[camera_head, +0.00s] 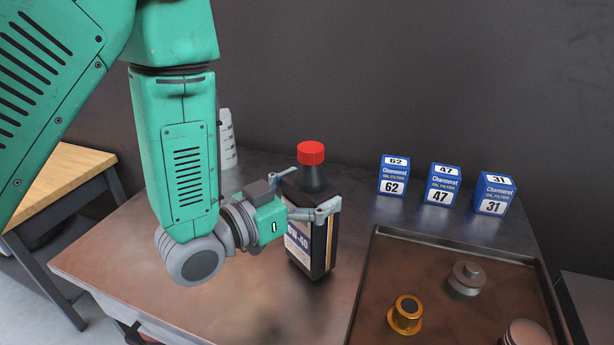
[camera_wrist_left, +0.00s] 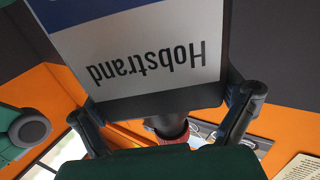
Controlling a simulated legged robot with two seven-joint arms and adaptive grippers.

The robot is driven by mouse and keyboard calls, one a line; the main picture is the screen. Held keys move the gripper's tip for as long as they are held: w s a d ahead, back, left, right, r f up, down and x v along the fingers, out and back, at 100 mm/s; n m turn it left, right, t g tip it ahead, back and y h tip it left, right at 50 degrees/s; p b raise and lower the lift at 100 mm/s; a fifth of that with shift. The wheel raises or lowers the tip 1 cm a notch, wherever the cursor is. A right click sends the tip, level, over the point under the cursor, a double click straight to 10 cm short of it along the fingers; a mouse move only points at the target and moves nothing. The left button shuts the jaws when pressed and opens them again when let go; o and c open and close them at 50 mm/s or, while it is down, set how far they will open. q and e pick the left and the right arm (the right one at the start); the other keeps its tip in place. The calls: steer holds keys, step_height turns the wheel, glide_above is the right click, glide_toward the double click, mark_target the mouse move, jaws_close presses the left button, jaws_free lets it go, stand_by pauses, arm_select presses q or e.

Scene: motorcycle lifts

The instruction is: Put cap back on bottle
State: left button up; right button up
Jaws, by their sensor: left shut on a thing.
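A black oil bottle (camera_head: 318,250) with a white-and-blue label stands upright at the middle of the metal bench. A red ribbed cap (camera_head: 311,153) sits at the top of its dark neck; whether it is screwed tight I cannot tell. My left gripper (camera_head: 308,194) is shut on the upper body of the bottle, a finger on either side, below the neck. In the left wrist view, the bottle's label (camera_wrist_left: 150,55) reads "Hobstrand" upside down between my fingers (camera_wrist_left: 161,105). The neck (camera_wrist_left: 168,124) shows below, partly hidden by my gripper. My right gripper is out of view.
A metal tray (camera_head: 455,243) at the right holds a gold part (camera_head: 405,314) and grey parts (camera_head: 467,278). Three blue filter boxes (camera_head: 443,185) stand behind it. A whitish container (camera_head: 228,140) stands behind my arm. The bench left of the bottle is clear.

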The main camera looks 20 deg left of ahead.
mark_target(308, 205)
arm_select(q)
steer(key=shift+s+d+m+g+h, duration=1)
steer(key=shift+s+d+m+h, duration=0.3)
steer(key=shift+h, duration=0.3)
steer(key=shift+a, duration=0.1)
